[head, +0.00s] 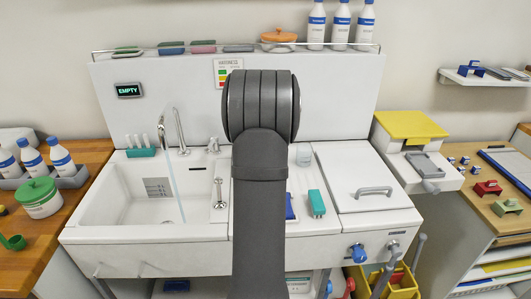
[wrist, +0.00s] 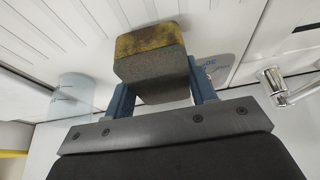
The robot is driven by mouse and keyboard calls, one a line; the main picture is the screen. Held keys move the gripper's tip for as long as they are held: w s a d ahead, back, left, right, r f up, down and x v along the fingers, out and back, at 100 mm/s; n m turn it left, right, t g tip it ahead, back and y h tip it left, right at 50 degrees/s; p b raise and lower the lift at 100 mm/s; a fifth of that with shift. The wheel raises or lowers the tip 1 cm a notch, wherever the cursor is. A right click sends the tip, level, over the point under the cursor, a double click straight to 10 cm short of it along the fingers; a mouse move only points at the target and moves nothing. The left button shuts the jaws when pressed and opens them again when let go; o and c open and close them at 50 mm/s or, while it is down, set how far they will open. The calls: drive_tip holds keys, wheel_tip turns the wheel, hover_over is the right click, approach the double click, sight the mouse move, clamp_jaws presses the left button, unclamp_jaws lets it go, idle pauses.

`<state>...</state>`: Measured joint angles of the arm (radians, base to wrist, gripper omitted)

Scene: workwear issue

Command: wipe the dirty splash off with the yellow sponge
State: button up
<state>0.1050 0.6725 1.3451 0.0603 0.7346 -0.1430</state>
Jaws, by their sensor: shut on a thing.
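My gripper (wrist: 160,82) is shut on a sponge (wrist: 150,41) in the wrist view. The sponge has a dingy yellow layer and a thicker grey-green layer, and sits between the two blue fingers. It is held over a white panelled surface; I cannot tell whether it touches it. In the head view my own arm hides the gripper and the sponge. I cannot make out a dirty splash in either view; it may be behind my arm or the sponge. A bluish patch with lettering (wrist: 213,70) shows partly behind the right finger.
The sink (head: 130,205) with running water is left, a lidded white section (head: 357,165) right.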

drive_tip(key=shift+f, duration=0.85)
drive_tip(key=shift+a+f, duration=0.5)
drive_tip(key=shift+a, duration=1.55)
drive_tip(key=shift+d+r, duration=0.15)
drive_tip(key=shift+d, duration=1.95)
drive_tip(key=shift+r, duration=3.9)
